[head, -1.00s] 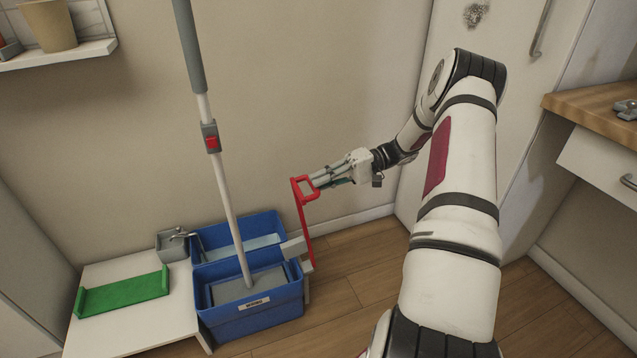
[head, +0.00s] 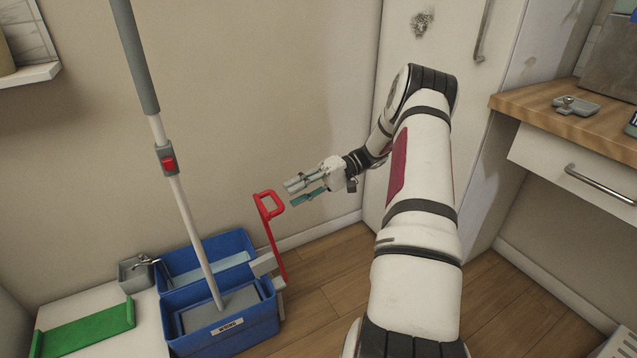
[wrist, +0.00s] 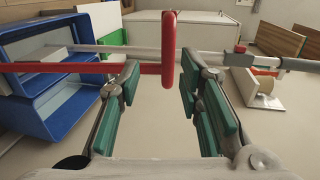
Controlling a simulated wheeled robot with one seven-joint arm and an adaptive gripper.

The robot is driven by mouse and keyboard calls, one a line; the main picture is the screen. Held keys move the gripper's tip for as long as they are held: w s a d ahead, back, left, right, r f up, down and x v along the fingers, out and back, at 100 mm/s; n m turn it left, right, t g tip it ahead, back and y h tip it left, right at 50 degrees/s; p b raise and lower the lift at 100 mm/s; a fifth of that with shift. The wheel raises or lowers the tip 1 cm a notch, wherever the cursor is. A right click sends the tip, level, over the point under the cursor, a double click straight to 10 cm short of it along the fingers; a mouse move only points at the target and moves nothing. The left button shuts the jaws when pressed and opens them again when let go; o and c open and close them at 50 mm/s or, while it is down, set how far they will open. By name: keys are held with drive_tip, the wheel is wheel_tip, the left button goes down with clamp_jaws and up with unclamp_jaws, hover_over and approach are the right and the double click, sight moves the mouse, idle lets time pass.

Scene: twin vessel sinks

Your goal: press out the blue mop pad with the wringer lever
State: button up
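The red wringer lever (head: 275,238) stands up along the right side of the blue mop bucket (head: 235,338), with a loop handle on top. The mop (head: 190,220) stands tilted in the bucket, its grey head plate (head: 215,310) in the front part. I cannot make out the blue pad under the plate. My gripper (head: 292,192) is open and empty, just right of the handle and apart from it. In the wrist view the red handle (wrist: 168,45) lies ahead, in line with the gap between the spread fingers.
A green pad or tray (head: 85,328) lies on a white low surface (head: 120,345) left of the bucket. A small grey box (head: 135,275) sits behind it. A wooden counter (head: 545,118) is at right. The floor right of the bucket is clear.

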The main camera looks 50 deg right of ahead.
drive_tip(key=v, duration=0.9)
drive_tip(key=shift+s+f, duration=0.1)
